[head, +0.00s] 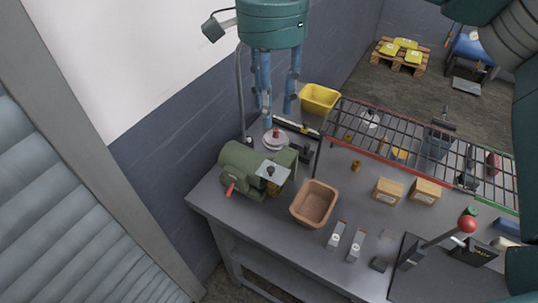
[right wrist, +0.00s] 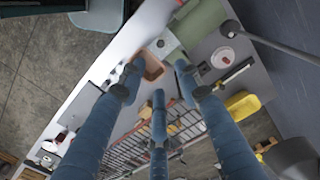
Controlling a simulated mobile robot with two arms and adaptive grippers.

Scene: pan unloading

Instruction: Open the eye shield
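A green bench grinder (head: 241,168) stands at the left end of the grey workbench. A pale flat plate with a dark knob, apparently the eye shield (head: 273,172), sits at its front right; I cannot tell its exact tilt. My right gripper (head: 276,112) hangs with its blue fingers pointing down, above and behind the grinder. In the right wrist view its three fingers (right wrist: 158,77) are spread apart with nothing between them. Part of the green grinder (right wrist: 200,22) shows at the top there.
A brown bin (head: 314,204) stands right of the grinder, and a yellow bin (head: 320,98) behind it. A lamp (head: 213,27) on a bent neck rises beside the gripper. A wire rack (head: 400,134), small boxes (head: 388,191) and a red-knobbed lever (head: 467,224) occupy the bench further right.

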